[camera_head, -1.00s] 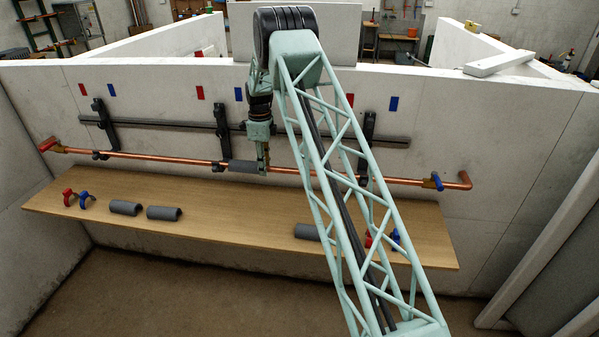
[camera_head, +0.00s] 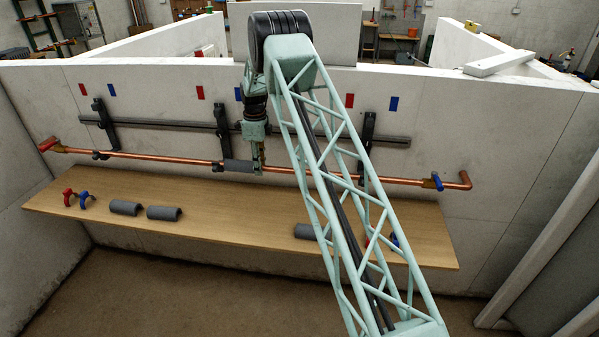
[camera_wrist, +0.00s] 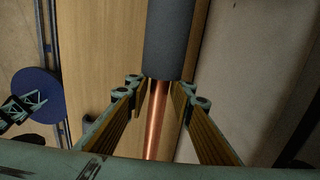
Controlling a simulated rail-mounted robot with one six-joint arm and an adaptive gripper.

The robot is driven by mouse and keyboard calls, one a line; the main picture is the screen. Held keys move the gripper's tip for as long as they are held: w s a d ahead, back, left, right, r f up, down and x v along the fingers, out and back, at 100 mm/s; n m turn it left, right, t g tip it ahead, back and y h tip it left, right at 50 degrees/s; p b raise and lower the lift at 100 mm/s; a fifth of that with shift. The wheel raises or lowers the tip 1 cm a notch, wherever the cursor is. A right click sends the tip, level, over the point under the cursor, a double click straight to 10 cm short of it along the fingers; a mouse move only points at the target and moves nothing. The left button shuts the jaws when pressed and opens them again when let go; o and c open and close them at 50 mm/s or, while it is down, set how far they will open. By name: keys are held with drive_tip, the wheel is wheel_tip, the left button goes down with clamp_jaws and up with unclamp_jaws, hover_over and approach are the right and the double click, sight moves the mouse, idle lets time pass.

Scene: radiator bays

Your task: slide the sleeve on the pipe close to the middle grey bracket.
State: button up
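The grey sleeve (camera_head: 238,166) is around the copper pipe (camera_head: 160,156). Its left end is at or very near the middle dark grey bracket (camera_head: 217,166); I cannot tell whether they touch. My gripper (camera_head: 259,168) is at the sleeve's right end. In the wrist view the sleeve (camera_wrist: 170,40) lies just beyond the fingertips. The fingers of my gripper (camera_wrist: 158,92) stand on both sides of the bare pipe (camera_wrist: 156,130), with narrow gaps, and do not enclose the sleeve. The bracket is out of the wrist view.
A wooden shelf (camera_head: 250,215) runs below the pipe. It holds loose grey half sleeves (camera_head: 165,213) and red and blue clips (camera_head: 86,200). A dark rail (camera_head: 165,125) runs above the pipe. A blue valve handle (camera_head: 437,181) is near the pipe's right end.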

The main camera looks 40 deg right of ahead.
drive_tip(key=shift+s+d, duration=0.1)
drive_tip(key=shift+d, duration=0.05)
drive_tip(key=shift+s+d, duration=0.5)
drive_tip(key=shift+s+d, duration=0.1)
drive_tip(key=shift+r, duration=0.1)
idle(0.4)
drive_tip(key=shift+r+p, duration=1.2)
drive_tip(key=shift+r, duration=2.75)
